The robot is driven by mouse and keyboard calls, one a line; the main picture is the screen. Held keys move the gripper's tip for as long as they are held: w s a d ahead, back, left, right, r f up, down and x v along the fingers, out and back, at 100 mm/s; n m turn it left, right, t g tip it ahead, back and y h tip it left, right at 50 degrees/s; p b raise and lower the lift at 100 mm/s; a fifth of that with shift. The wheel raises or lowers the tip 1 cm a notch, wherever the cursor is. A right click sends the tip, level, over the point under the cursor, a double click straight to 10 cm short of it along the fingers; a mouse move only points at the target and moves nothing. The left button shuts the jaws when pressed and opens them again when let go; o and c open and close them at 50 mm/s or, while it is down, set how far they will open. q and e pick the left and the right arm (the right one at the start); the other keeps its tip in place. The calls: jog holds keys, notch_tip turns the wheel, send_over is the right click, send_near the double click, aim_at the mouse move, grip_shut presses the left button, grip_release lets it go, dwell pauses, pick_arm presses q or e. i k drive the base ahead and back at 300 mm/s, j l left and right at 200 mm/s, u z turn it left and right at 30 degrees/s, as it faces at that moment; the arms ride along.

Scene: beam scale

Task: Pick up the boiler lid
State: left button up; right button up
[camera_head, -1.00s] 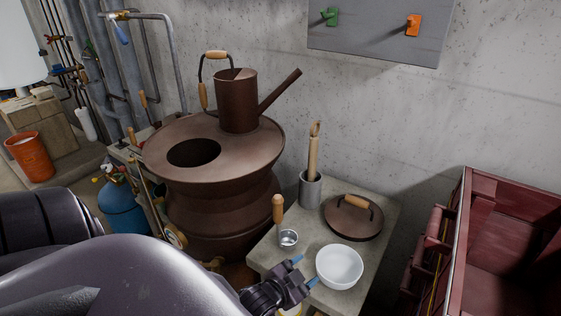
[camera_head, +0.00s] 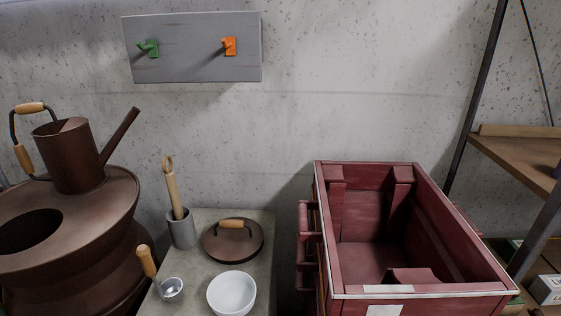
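The boiler lid (camera_head: 233,246) is a round dark brown disc with a wooden-grip handle (camera_head: 235,224) on top. It lies flat on a small grey stone table (camera_head: 203,216). The brown boiler (camera_head: 88,214) stands to the left with a dark round opening (camera_head: 30,231) in its top. A brown can with a long spout (camera_head: 71,156) stands on the boiler. Neither of my grippers shows in the head view now.
A white bowl (camera_head: 232,293) and a ladle (camera_head: 171,289) are in front of the lid. A grey cup (camera_head: 182,229) holding a wooden-handled tool is left of it. A red wooden crate (camera_head: 327,238) stands to the right, and a shelf (camera_head: 518,160) is at far right.

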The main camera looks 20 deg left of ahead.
aim_at(233, 240)
jog(key=k+j, duration=0.2)
jog(key=u, duration=0.35)
jog(key=k+j+u, duration=0.1)
jog(key=u, duration=0.2)
jog(key=k+u, duration=0.1)
jog(key=u, duration=0.25)
